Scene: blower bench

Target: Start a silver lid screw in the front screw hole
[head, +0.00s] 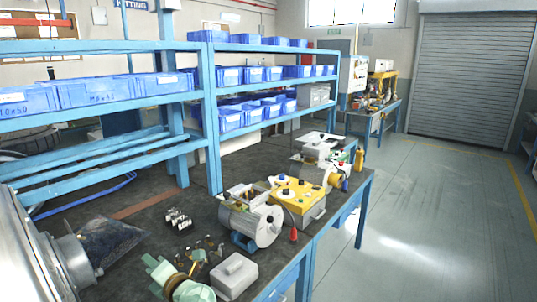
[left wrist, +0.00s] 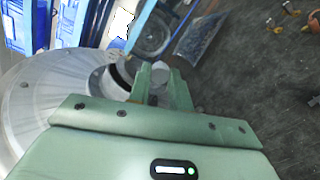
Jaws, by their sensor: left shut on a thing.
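My pale green left gripper (head: 152,263) is low in the head view, over the near part of the bench; it also shows in the left wrist view (left wrist: 160,85). Its fingers are shut on a small silver-grey piece (left wrist: 160,68), which looks like a silver lid screw, mostly hidden between them. Several loose screws (head: 207,246) lie on the bench to the right of the gripper; brass-coloured ones (left wrist: 290,10) show in the left wrist view. A grey motor (head: 262,224) stands farther right with an open-looking box on top. I cannot make out the front screw hole. My right gripper is not in view.
A large silver housing (head: 22,255) fills the near left, beside a dark bag (head: 112,240). A grey block-shaped lid (head: 234,272) lies near the bench's front edge. Blue shelving (head: 211,110) rises behind.

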